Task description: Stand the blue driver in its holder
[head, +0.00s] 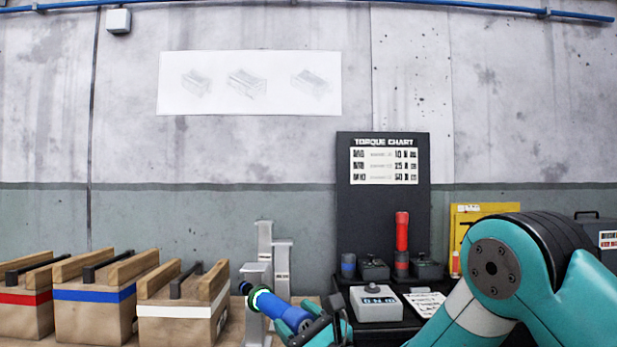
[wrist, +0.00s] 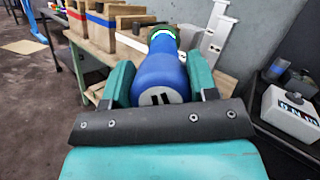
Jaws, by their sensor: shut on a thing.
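The blue driver (head: 287,311) is held between the fingers of my gripper (head: 318,328), tilted, with its dark tip end pointing up and left. A green-and-white ring (head: 262,297) sits around its front part. In the wrist view the blue handle (wrist: 160,78) lies between the two teal fingers (wrist: 160,90), its butt end facing the camera. A short dark cup with a blue band (head: 348,266), seemingly the blue driver's holder, stands on the black station (head: 383,212) and looks empty. The driver is apart from it, to its left and lower in the picture.
A red driver (head: 402,232) stands upright to the right of the blue-banded cup. A grey box with a dark display (head: 377,304) sits in front. Grey metal stands (head: 281,262) rise behind the driver's tip. Wooden boxes with red, blue and white bands (head: 185,311) line the left.

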